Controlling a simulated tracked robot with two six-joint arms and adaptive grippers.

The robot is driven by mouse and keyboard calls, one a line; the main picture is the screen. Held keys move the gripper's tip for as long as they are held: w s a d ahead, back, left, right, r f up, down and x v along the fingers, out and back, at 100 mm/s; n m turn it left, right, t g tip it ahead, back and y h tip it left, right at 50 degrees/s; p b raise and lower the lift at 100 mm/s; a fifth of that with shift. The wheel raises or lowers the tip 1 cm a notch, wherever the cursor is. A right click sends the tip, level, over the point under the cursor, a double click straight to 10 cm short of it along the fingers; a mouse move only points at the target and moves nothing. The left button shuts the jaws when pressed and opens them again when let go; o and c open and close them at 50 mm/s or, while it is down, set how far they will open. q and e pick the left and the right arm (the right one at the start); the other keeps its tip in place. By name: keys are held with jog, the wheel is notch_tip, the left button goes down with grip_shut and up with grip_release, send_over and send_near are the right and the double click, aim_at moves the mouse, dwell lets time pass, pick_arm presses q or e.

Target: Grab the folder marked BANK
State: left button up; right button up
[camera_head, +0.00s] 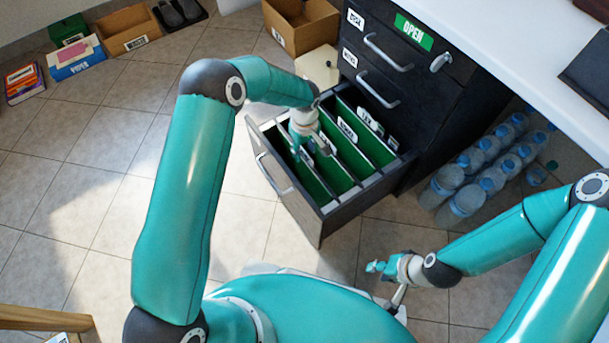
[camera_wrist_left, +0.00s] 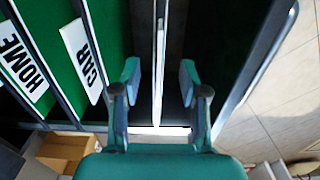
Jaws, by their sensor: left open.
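The open drawer (camera_head: 290,202) of a black cabinet holds green hanging folders with white tabs. My left gripper (camera_head: 309,148) reaches down into its front left part. In the left wrist view my left gripper (camera_wrist_left: 160,88) is open, with one finger on each side of a thin folder (camera_wrist_left: 160,50) seen edge-on. The fingers stand apart from it. No label on that folder can be read, and no BANK marking shows. Beside it are folders labelled CAR (camera_wrist_left: 84,58) and HOME (camera_wrist_left: 22,65). My right gripper (camera_head: 374,267) is right of the drawer, low over the floor; its jaws are too small to judge.
The black cabinet (camera_head: 400,95) with an OPEN sign stands behind the drawer. Several water bottles (camera_head: 465,200) stand under the white table (camera_head: 520,50) at right. Boxes (camera_head: 130,30) and books (camera_head: 24,83) line the far left wall. The floor left of the drawer is clear.

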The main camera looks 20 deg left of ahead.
aim_at(305, 157)
pick_arm(q)
notch_tip(305, 157, down, 5)
jog(key=shift+w+f+b, duration=0.1)
jog(key=shift+f+b, duration=0.1)
jog(key=shift+b, duration=1)
grip_shut()
jog(key=shift+r, duration=0.1)
